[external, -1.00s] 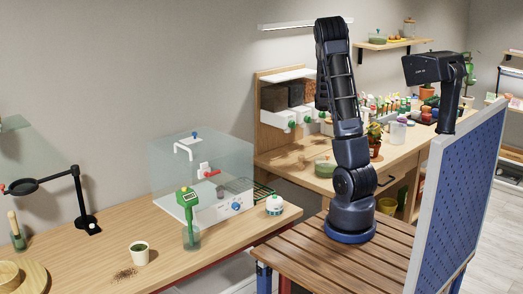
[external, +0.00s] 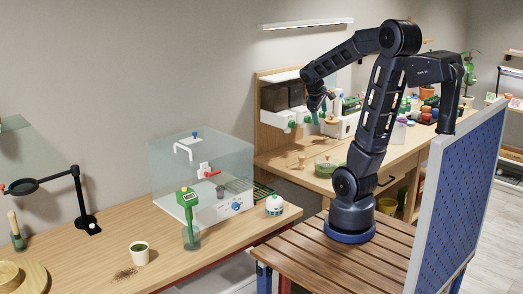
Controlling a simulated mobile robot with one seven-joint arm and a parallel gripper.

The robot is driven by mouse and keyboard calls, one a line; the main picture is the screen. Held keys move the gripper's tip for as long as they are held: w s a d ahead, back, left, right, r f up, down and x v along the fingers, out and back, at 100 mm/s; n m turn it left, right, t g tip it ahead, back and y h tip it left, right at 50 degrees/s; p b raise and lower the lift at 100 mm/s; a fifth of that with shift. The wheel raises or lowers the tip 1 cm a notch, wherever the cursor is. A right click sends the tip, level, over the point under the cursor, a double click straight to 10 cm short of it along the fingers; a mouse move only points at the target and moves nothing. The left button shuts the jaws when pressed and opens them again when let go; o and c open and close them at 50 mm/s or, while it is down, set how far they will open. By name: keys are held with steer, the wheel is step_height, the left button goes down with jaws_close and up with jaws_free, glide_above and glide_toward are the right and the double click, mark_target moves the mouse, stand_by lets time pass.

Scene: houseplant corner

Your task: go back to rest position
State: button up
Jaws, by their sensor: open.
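My gripper (external: 317,110) hangs in the air at the end of my bent arm, in front of the soil dispenser bins on the back bench. It points down, its fingers are small in this view, and it is open with nothing seen between them. My arm (external: 375,115) rises from its round base on the slatted wooden table (external: 315,255) and reaches over to the left. Part of the bins is hidden behind my gripper.
The dispenser (external: 292,124) and a green bowl (external: 328,168) stand on the back bench. A clear-walled box (external: 202,165), a green meter (external: 188,205) and a small pot (external: 139,253) stand on the left bench. A blue pegboard (external: 460,205) stands close on the right.

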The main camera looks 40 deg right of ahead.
steer(key=s+a+r+m+t+y, duration=0.1)
steer(key=s+a, duration=0.3)
steer(key=a, duration=0.5)
steer(key=s+a+r+m+t+y, duration=0.2)
steer(key=s+a, duration=0.3)
steer(key=a, duration=0.5)
steer(key=shift+a+r+t+y, duration=0.15)
steer(key=shift+r+t+y, duration=0.2)
steer(key=shift+y, duration=0.45)
steer(key=shift+o, duration=0.3)
